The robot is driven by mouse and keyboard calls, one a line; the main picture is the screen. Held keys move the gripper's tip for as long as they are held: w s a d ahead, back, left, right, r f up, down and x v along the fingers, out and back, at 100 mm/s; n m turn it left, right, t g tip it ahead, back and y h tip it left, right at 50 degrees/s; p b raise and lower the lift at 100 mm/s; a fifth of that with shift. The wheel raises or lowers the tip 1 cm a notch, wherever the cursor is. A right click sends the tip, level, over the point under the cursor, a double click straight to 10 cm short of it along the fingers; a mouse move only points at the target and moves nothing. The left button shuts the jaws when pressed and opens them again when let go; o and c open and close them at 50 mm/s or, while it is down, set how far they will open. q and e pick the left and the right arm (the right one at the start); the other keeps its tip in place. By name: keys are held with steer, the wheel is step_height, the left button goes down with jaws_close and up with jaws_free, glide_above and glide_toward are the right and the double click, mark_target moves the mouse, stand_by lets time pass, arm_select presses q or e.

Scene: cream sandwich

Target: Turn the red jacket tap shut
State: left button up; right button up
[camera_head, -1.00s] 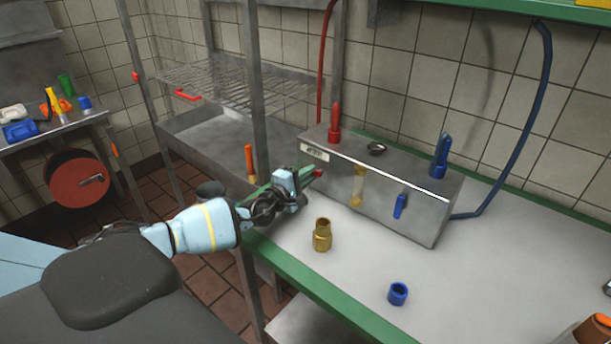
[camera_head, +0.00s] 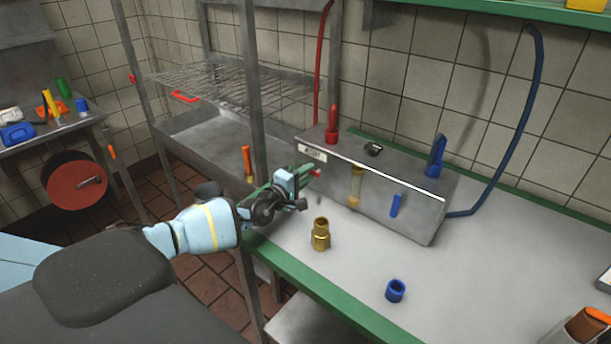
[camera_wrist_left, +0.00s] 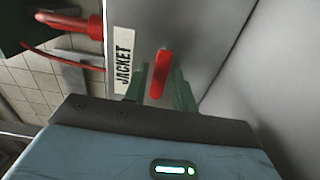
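The red jacket tap is a small red lever on the front of the grey metal box (camera_head: 345,205), below its label. In the left wrist view the red lever (camera_wrist_left: 160,74) stands almost upright in the picture, beside the JACKET label (camera_wrist_left: 124,62). My left gripper (camera_head: 312,174) is at this lever in the head view and partly hides it. In the wrist view its green fingers lie on either side of the lever. I cannot tell whether they press on it. My right gripper is not in view.
A brass fitting (camera_head: 320,234) and a blue cap (camera_head: 395,291) stand on the green-edged table. A blue lever (camera_head: 395,206) is on the box's front; red (camera_head: 332,124) and blue (camera_head: 436,156) fittings are on top. A metal post (camera_head: 250,110) rises behind my left gripper.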

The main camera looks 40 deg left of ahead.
arm_select(q)
steer(key=shift+o, duration=1)
steer(key=shift+s, duration=0.15)
